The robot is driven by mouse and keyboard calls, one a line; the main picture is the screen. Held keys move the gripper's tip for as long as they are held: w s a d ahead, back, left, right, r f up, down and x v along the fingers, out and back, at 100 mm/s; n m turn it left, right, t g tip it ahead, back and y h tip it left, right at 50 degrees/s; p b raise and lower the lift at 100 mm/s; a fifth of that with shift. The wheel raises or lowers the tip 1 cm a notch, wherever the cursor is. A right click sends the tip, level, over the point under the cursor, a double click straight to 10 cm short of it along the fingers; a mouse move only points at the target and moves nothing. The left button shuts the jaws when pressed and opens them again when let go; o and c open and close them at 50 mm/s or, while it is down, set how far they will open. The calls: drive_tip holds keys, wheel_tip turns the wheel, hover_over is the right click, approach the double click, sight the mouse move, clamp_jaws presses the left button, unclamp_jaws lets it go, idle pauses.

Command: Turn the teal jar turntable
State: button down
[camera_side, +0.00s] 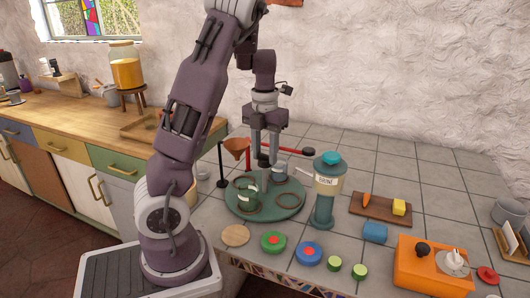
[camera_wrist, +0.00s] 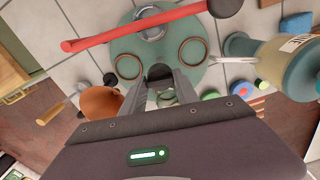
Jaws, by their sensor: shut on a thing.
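The teal turntable (camera_side: 283,211) lies flat on the tiled counter; it also shows in the wrist view (camera_wrist: 205,75). A dark knob (camera_side: 264,159) stands above its middle and shows between my fingers in the wrist view (camera_wrist: 160,72). A labelled green jar (camera_side: 250,199) stands on the front left part and a glass jar (camera_side: 280,173) on the back part. Brown rings mark other places on it. My gripper (camera_side: 266,154) points down over the turntable and is shut on the dark knob. My fingers (camera_wrist: 162,82) partly hide the turntable in the wrist view.
A teal grinder (camera_side: 325,195) stands close to the right. A red bar (camera_side: 292,148) with a dark end passes behind my gripper. A copper funnel (camera_side: 236,147) on a stand is at the left. Coloured discs and an orange box (camera_side: 430,262) lie in front and right.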

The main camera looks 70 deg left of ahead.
drive_tip(key=shift+w+n, duration=0.1)
drive_tip(key=shift+n, duration=1)
drive_tip(key=c, duration=0.9)
unclamp_jaws()
drive_tip(key=shift+r, duration=0.1)
wheel_tip(320, 180, up, 8)
